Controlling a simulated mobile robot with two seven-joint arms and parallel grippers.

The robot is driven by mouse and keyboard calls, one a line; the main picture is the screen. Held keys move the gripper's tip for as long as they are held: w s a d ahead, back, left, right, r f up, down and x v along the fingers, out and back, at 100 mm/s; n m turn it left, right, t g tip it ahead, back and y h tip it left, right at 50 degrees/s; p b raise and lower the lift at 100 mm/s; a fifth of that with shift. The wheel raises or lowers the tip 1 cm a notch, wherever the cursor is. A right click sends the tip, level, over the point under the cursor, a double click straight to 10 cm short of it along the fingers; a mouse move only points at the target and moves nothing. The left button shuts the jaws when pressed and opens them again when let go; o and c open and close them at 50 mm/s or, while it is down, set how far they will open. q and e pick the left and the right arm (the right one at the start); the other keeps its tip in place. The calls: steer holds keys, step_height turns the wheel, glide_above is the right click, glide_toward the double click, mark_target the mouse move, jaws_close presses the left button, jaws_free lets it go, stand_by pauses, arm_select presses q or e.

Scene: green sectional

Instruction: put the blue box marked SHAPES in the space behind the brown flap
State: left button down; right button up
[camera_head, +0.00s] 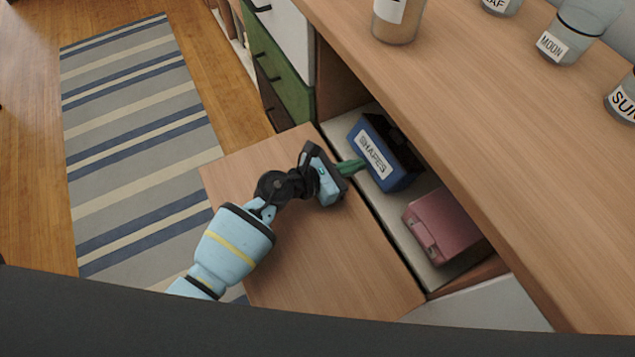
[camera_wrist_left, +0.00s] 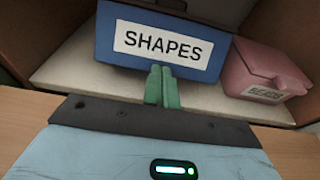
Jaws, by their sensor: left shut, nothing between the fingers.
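The blue box marked SHAPES (camera_head: 389,166) stands inside the space (camera_head: 413,229) behind the lowered brown flap (camera_head: 315,240). The box also shows in the left wrist view (camera_wrist_left: 162,40), with its white label facing my gripper. The flap lies open and flat in front of the space. My left gripper (camera_head: 355,166) is above the flap near the box's front face. Its green fingers are shut together with nothing between them; in the left wrist view the fingertips (camera_wrist_left: 162,72) are at the label's lower edge. I cannot tell if they touch the box. My right gripper is not in view.
A pink box (camera_head: 440,229) stands in the same space, to the right of the blue box in the left wrist view. The wooden counter (camera_head: 480,110) overhangs the space and carries several labelled jars. A green drawer front (camera_head: 284,85) is beside the space. A striped rug lies on the floor.

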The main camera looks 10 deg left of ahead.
mark_target(383, 154)
arm_select(q)
steer(key=shift+w+d+b, duration=0.25)
steer(key=shift+w+d, duration=0.2)
steer(key=shift+d, duration=0.25)
steer(key=shift+w+d+b, duration=0.2)
steer(key=shift+w+d, duration=0.25)
steer(key=shift+d, duration=0.2)
